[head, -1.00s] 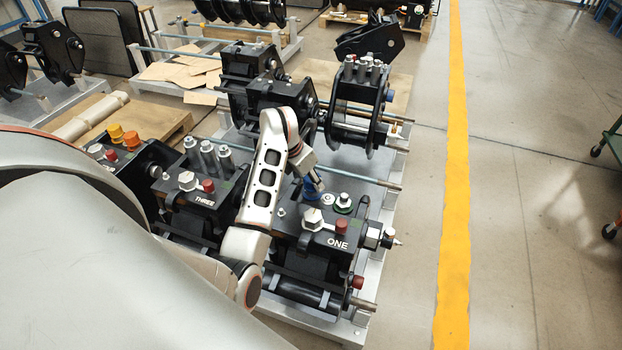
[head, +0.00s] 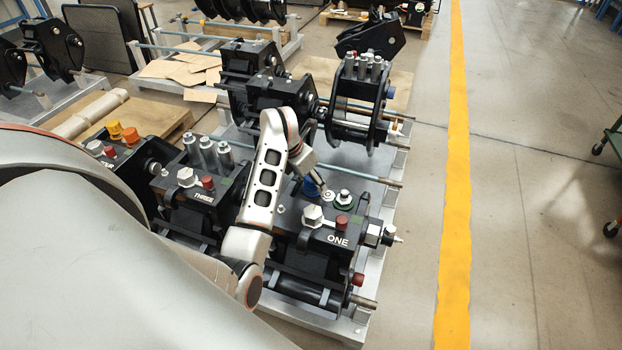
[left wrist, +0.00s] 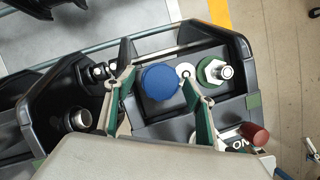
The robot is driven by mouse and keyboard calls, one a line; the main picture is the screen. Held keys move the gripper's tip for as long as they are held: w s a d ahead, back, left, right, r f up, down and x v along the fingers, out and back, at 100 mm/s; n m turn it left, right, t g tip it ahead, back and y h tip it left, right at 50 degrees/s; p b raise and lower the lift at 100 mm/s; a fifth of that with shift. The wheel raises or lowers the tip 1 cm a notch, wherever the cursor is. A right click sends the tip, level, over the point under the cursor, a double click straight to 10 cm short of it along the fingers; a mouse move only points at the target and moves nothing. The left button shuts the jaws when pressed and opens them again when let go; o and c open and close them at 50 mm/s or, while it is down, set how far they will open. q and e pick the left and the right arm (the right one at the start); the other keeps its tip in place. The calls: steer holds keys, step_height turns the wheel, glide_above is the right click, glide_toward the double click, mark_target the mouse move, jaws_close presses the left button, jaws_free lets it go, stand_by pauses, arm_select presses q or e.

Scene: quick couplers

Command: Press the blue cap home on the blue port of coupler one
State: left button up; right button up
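The round blue cap (head: 310,187) is at the top of coupler one (head: 315,240), marked ONE, and is partly behind my left gripper in the head view. In the left wrist view the blue cap (left wrist: 159,81) is seen from above and hides the blue port. I cannot tell how deep it sits. My left gripper (left wrist: 158,80) is open, with one green-padded finger on each side of the cap. A gap shows at the left finger; the right finger is close to the cap's edge, and contact is unclear. My right gripper is not in view.
Beside the cap are a pale ring (left wrist: 185,70) and a green-collared metal fitting (left wrist: 214,71). A hex fitting (head: 312,217) and red knob (head: 343,223) stand nearer the front. Coupler three (head: 195,195) is to the left. Open floor lies right of the rack.

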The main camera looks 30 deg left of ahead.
arm_select(q)
steer(key=shift+r, duration=0.1)
steer(key=shift+s+a+r, duration=0.1)
steer(key=shift+r, duration=0.2)
steer(key=d+v, duration=0.1)
steer(key=v, duration=1)
steer(key=shift+a, duration=0.5)
steer(key=shift+s, duration=0.15)
steer(key=shift+s, duration=0.1)
